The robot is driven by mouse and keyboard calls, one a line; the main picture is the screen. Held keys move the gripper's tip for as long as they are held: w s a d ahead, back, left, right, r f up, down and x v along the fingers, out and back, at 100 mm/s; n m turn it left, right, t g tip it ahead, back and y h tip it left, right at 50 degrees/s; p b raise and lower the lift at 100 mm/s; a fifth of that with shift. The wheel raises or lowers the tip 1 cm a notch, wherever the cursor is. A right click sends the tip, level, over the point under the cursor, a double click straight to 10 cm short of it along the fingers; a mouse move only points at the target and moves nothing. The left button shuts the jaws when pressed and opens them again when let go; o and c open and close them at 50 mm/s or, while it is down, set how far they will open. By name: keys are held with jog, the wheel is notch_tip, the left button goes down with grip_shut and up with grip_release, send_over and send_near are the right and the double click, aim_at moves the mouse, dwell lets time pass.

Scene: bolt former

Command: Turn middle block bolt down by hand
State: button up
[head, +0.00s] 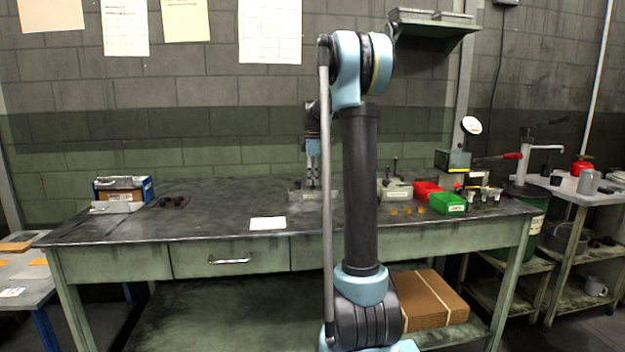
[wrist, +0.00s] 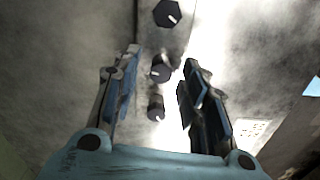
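A low grey metal block (head: 297,195) sits on the workbench, under my arm's end. In the wrist view three dark bolt heads stand in a line. The middle bolt (wrist: 161,70) lies between my fingertips in the picture, with a gap on either side. A far bolt (wrist: 167,13) is beyond the fingertips, and a near bolt (wrist: 156,107) is between the fingers, closer to the palm. Each head has a pale mark. My gripper (wrist: 160,62) is open and points down over the block; it also shows in the head view (head: 313,183). Its height above the middle bolt is hard to tell.
The dark workbench (head: 200,225) holds a white sheet (head: 268,223), a blue box (head: 124,188) at left, and a grey fixture (head: 395,191), red bin (head: 427,191) and green bin (head: 448,203) at right. My arm hides part of the bench. The bench's left middle is mostly clear.

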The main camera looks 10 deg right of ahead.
grip_shut()
jog(key=shift+m, duration=0.4)
jog(key=m, duration=0.4)
jog(key=shift+m, duration=0.4)
jog(key=m, duration=0.5)
jog(key=shift+w, duration=0.1)
jog(key=m, duration=0.6)
jog(key=shift+m, duration=0.4)
jog(key=m, duration=0.6)
jog(key=shift+m, duration=0.3)
